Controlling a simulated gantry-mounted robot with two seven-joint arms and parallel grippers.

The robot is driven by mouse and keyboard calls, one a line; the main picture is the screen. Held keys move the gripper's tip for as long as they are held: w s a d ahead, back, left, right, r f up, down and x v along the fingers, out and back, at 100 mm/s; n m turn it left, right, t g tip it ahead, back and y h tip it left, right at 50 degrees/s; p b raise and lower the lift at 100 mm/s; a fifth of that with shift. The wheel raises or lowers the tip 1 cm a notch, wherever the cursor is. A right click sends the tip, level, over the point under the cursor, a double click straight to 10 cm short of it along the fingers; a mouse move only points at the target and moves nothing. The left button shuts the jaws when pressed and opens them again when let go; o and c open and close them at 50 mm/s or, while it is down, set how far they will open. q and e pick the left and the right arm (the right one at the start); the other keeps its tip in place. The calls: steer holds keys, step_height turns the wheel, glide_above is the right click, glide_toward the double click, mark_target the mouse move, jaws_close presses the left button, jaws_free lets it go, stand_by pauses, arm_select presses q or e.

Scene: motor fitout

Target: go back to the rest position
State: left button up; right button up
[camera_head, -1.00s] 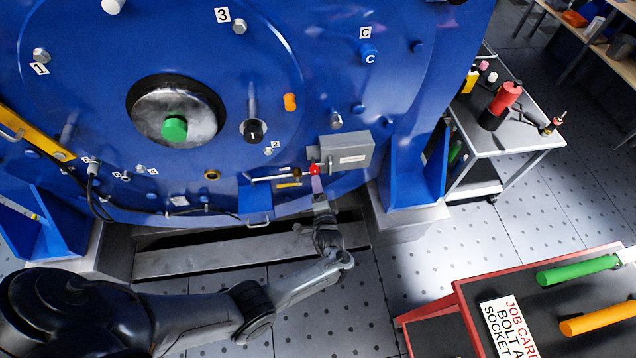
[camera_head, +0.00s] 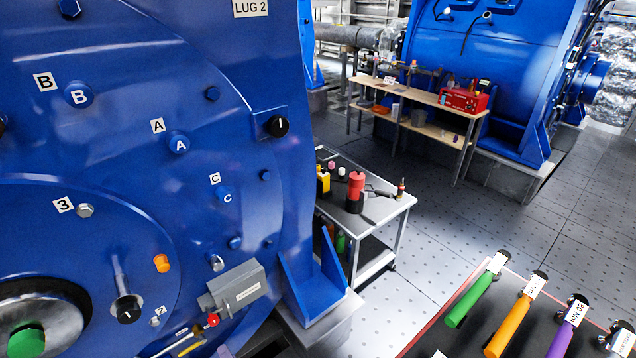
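Neither of my grippers shows in the head view now, and no arm of mine can be made out. The blue motor housing (camera_head: 130,120) fills the left side. Its face carries bolts labelled A (camera_head: 179,143), B (camera_head: 78,95) and C (camera_head: 225,196). A grey box (camera_head: 236,288) with a red knob (camera_head: 213,320) sits low on the face. A round hub with a green centre (camera_head: 28,342) is at the bottom left, cut by the frame edge.
A grey cart (camera_head: 380,215) with a red and black tool (camera_head: 355,190) stands right of the motor. A dark-topped table with green (camera_head: 470,300), orange (camera_head: 508,328) and purple (camera_head: 562,338) handled tools is at the bottom right. A wooden bench (camera_head: 425,97) stands behind. Dotted floor between is clear.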

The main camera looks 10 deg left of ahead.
arm_select(q)
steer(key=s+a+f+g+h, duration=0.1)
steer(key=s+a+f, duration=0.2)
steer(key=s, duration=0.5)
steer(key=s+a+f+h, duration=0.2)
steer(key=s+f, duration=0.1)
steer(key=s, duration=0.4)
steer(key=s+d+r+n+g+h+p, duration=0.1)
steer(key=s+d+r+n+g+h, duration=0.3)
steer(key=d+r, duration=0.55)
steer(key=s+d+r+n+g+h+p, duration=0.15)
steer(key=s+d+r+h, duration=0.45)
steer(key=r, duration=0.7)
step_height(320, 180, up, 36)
steer(key=p, duration=3.6)
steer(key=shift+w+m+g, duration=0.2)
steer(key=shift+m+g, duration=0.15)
